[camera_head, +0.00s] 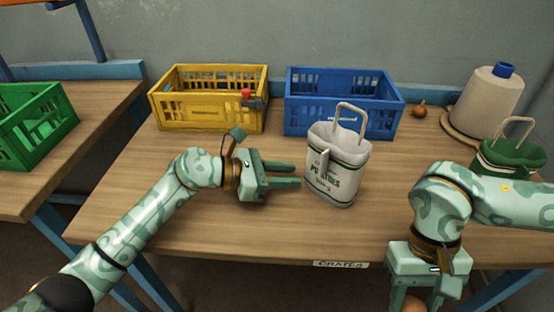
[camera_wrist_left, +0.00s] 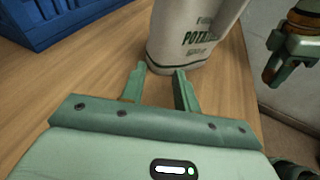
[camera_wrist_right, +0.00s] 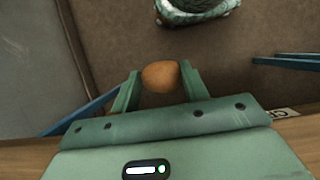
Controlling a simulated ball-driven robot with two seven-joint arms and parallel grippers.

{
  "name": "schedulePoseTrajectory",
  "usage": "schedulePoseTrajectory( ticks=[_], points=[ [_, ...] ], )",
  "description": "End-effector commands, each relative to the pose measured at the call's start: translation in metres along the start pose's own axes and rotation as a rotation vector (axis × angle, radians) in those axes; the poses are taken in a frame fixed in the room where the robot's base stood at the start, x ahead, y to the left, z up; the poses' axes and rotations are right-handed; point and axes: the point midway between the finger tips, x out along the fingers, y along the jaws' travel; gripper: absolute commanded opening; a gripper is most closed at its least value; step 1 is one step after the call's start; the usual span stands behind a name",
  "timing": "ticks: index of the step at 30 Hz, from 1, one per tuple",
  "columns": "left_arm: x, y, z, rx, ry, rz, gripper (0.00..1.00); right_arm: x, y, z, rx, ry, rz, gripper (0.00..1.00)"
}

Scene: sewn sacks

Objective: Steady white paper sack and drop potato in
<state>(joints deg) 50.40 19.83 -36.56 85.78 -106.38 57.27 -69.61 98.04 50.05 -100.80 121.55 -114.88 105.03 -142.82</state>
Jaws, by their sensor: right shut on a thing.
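The white paper sack (camera_head: 335,165) with dark print and a loop handle stands upright on the table, right of centre. It also shows at the top of the left wrist view (camera_wrist_left: 197,35). My left gripper (camera_head: 298,176) is open, its fingers pointing at the sack's left side with a small gap. The fingers look empty in the left wrist view (camera_wrist_left: 158,78). My right gripper (camera_wrist_right: 160,82) is shut on a brown potato (camera_wrist_right: 161,76), held beyond the table's front edge. In the head view the potato (camera_head: 414,304) shows only partly at the bottom edge.
A yellow crate (camera_head: 209,116) and a blue crate (camera_head: 345,122) stand along the back. A small brown onion-like item (camera_head: 420,108), a large spool (camera_head: 487,100) and a green sack (camera_head: 511,158) are at the right. A green crate (camera_head: 30,135) is on the left table. The front-left tabletop is clear.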

Motion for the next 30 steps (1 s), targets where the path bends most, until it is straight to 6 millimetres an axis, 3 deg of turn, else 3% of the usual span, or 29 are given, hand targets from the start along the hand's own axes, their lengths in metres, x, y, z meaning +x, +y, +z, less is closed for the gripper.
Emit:
schedulePoseTrajectory(
  ticks=[5,9,12,17,24,30],
  points=[
    [-0.013,-0.013,0.029,0.061,-0.179,0.062,0.31,0.0,0.0,0.0,0.0,0.0,0.0,0.25],
    [-0.035,-0.039,0.07,0.116,-0.429,0.185,0.31,0.0,0.0,0.0,0.0,0.0,0.0,0.25],
    [-0.051,-0.062,0.084,0.111,-0.535,0.296,0.31,0.0,0.0,0.0,0.0,0.0,0.0,0.25],
    [-0.069,-0.088,0.075,0.023,-0.521,0.466,0.31,0.0,0.0,0.0,0.0,0.0,0.0,0.25],
    [-0.076,-0.123,0.04,-0.072,-0.329,0.549,0.31,0.0,0.0,0.0,0.0,0.0,0.0,0.25],
    [-0.07,-0.127,0.034,-0.085,-0.275,0.553,0.31,0.0,0.0,0.0,0.0,0.0,0.0,0.25]
  ],
)
